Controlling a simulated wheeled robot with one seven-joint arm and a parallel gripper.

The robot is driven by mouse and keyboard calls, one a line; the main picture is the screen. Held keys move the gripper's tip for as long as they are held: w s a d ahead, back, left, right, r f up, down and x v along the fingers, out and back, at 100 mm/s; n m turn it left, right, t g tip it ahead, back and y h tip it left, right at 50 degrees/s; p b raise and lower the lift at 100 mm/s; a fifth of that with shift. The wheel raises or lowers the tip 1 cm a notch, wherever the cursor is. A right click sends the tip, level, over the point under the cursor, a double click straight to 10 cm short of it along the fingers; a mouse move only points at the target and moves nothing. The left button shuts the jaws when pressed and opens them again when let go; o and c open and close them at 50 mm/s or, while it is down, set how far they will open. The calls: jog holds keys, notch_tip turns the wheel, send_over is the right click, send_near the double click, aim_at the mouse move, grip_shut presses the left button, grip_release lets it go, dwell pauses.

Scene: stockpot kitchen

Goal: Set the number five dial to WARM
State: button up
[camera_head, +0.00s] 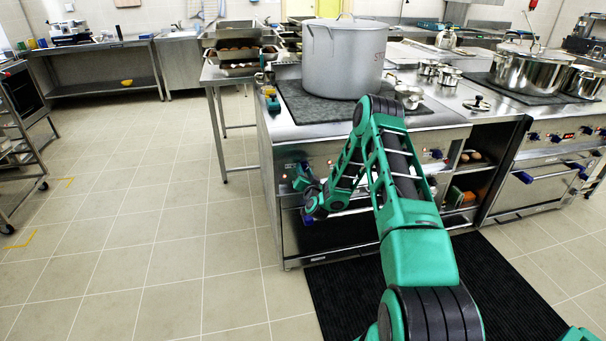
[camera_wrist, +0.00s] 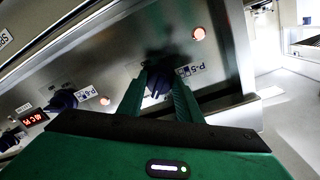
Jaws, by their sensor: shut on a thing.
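The number five dial (camera_wrist: 156,84) is a dark blue knob on the steel front panel, with a label reading P-5 beside it, seen upside down in the wrist view. My gripper (camera_wrist: 159,78) has its two green fingers on either side of this knob and is shut on it. The fingers hide part of the knob, and its pointer setting is not clear. In the head view my gripper (camera_head: 301,178) is at the left end of the stove's front panel, and the dial is not clear there.
Small orange lamps (camera_wrist: 198,33) glow nearby. A large grey stockpot (camera_head: 343,62) stands on the stove top. The tiled floor (camera_head: 160,240) to the left is clear.

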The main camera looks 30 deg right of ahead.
jog(key=shift+m, duration=1)
jog(key=o, duration=1)
jog(key=shift+o, duration=0.2)
jog(key=v, duration=1)
jog(key=shift+s, duration=0.25)
